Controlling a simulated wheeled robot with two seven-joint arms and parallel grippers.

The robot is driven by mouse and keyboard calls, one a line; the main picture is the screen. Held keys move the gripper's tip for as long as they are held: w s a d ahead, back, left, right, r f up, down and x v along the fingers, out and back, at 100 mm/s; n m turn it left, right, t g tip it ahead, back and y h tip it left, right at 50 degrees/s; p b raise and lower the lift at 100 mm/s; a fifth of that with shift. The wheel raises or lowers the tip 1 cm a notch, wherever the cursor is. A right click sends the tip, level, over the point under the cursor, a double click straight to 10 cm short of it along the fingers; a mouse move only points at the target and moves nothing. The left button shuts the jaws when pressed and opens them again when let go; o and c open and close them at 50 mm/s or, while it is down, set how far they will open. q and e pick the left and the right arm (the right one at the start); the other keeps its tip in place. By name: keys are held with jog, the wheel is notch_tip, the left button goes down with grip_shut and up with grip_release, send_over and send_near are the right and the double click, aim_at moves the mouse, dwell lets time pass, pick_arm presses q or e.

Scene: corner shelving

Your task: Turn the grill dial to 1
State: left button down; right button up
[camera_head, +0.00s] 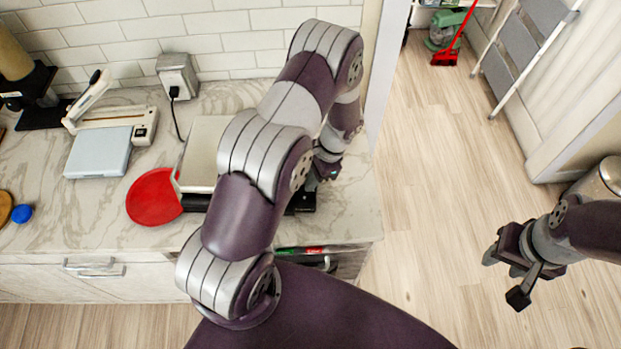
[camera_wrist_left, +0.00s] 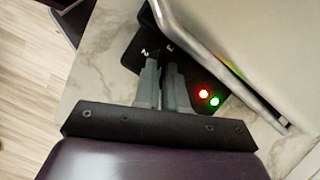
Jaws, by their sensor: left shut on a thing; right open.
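The grill shows a silver lid (camera_head: 207,150) and a black base (camera_head: 303,203) on the counter, largely hidden behind my left arm. In the left wrist view its silver lid (camera_wrist_left: 240,45) is at the upper right, with a red and a green light (camera_wrist_left: 214,101) on the black base. My left gripper (camera_head: 322,174) is at the grill's right end. In the wrist view its fingers (camera_wrist_left: 160,66) are close together over the black base, between small white marks. The dial is hidden by the fingers, so its setting cannot be read. My right gripper (camera_head: 505,277) is open and empty above the floor.
A red paddle (camera_head: 154,197) lies left of the grill. A white sealer-like device (camera_head: 113,122), a pale box (camera_head: 98,152) and a blue ball (camera_head: 22,213) are further left. A wall outlet (camera_head: 178,76) holds a black plug. The floor on the right is mostly clear.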

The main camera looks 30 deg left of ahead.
pick_arm(q)
jog(key=shift+s+d+m+t+y+b, duration=0.15)
jog(key=shift+m+t+y+b, duration=0.2)
jog(key=shift+m, duration=0.8)
jog(key=shift+s+m+t+y+b, duration=0.1)
jog(key=shift+m+t+y+b, duration=0.2)
jog(key=shift+m, duration=0.85)
jog(key=c, duration=1.2)
grip_release()
jog(key=b+v, duration=0.3)
jog(key=v, duration=0.9)
jog(key=shift+r, duration=0.4)
